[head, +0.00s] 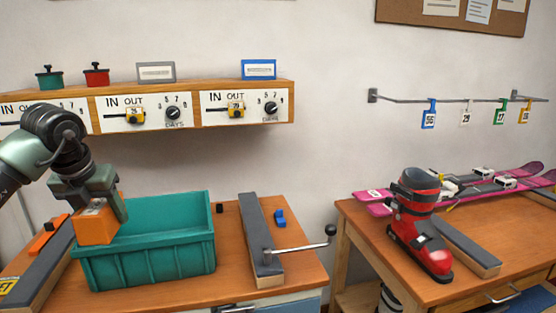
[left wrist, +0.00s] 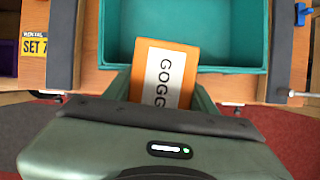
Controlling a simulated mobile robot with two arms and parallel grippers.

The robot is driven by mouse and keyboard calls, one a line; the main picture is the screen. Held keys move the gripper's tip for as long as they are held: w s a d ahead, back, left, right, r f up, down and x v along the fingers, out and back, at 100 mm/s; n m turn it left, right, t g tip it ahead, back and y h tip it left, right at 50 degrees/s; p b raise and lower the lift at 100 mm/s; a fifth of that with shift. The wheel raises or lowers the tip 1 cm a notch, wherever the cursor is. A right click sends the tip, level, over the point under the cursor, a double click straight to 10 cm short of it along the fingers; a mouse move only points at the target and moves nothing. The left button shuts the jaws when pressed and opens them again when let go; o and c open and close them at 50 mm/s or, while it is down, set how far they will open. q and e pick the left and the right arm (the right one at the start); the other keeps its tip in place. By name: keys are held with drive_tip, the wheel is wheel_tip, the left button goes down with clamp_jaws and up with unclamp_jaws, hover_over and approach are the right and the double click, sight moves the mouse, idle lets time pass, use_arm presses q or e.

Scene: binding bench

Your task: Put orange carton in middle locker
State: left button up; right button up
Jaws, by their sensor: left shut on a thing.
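The orange carton (head: 97,226) is held in my left gripper (head: 98,205), at the left front corner of a teal bin in the head view. In the left wrist view the carton (left wrist: 162,75) has a white label with black letters starting "GOGG" and sits between the two fingers of the gripper (left wrist: 163,95). The fingers are shut on it. A wooden wall unit (head: 190,87) has three white-fronted sections. The middle section (head: 146,113) has an IN/OUT slider with a yellow tag and a black dial. No section is labelled a locker. My right gripper is not in view.
The teal bin (head: 150,262) stands on the wooden bench, close to the carton. A grey-topped bar (head: 258,235) with a black-knobbed lever is to its right. A second bench holds a red ski boot (head: 418,225) and pink skis (head: 375,196).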

use_arm(q)
drive_tip(key=shift+d+f+m, duration=0.25)
drive_tip(key=shift+d+m, duration=0.05)
drive_tip(key=shift+m, duration=0.2)
drive_tip(key=shift+w+d+f+m+h, duration=0.3)
drive_tip(key=shift+d+f+m+h, duration=0.4)
drive_tip(key=shift+m, duration=0.3)
drive_tip(key=s+d+f+m+g+p, duration=0.1)
drive_tip(key=s+d+f+m+g, duration=0.2)
drive_tip(key=s+d+f+m, duration=0.2)
drive_tip(key=s+d+f+m+g+p, duration=0.1)
drive_tip(key=s+d+f+m+g, duration=0.2)
drive_tip(key=s+m, duration=0.8)
drive_tip(key=s+d+f+m+g+p, duration=0.1)
drive_tip(key=s+d+f+m+g, duration=0.2)
drive_tip(key=m, duration=1.5)
drive_tip(key=shift+s+d+f+m+y, duration=0.3)
drive_tip(key=shift+s+d+f+m, duration=0.1)
drive_tip(key=shift+s+d+f, duration=1.95)
drive_tip(key=shift+s+d+r, duration=0.15)
drive_tip(key=shift+d+r, duration=0.05)
drive_tip(key=shift+d, duration=0.1)
drive_tip(key=shift+a+r, duration=0.1)
